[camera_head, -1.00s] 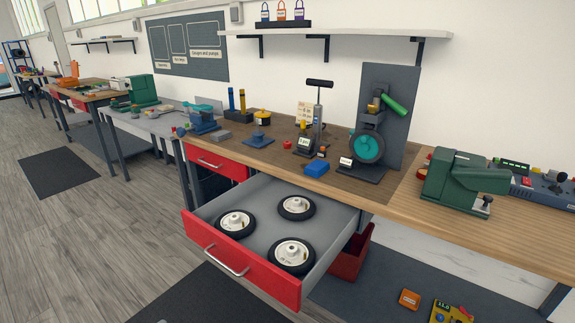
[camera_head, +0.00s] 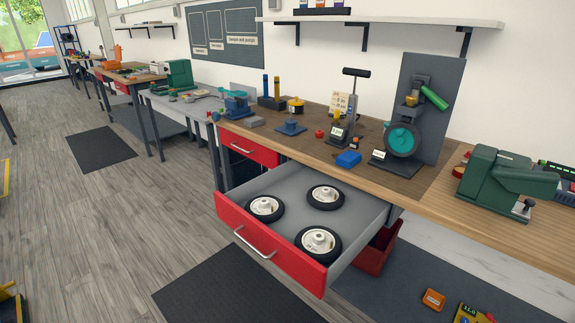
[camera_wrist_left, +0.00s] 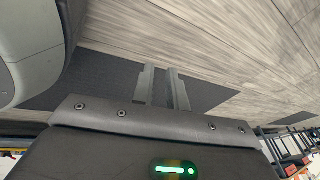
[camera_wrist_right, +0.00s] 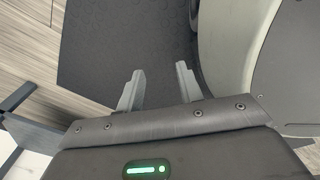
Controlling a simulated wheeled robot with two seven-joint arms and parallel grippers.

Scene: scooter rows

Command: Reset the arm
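Neither arm shows in the head view. In the left wrist view my left gripper (camera_wrist_left: 163,86) points down over the floor; its two fingers stand a narrow gap apart, with nothing between them. In the right wrist view my right gripper (camera_wrist_right: 158,82) has its fingers spread wide and empty above a dark mat. Neither gripper touches anything that I can see.
An open red drawer (camera_head: 270,256) holding three wheels juts from the wooden workbench (camera_head: 432,199). A red bin (camera_head: 378,250) stands below it. Dark mats (camera_head: 228,290) lie on the floor. The wooden floor at left (camera_head: 90,240) is mostly clear.

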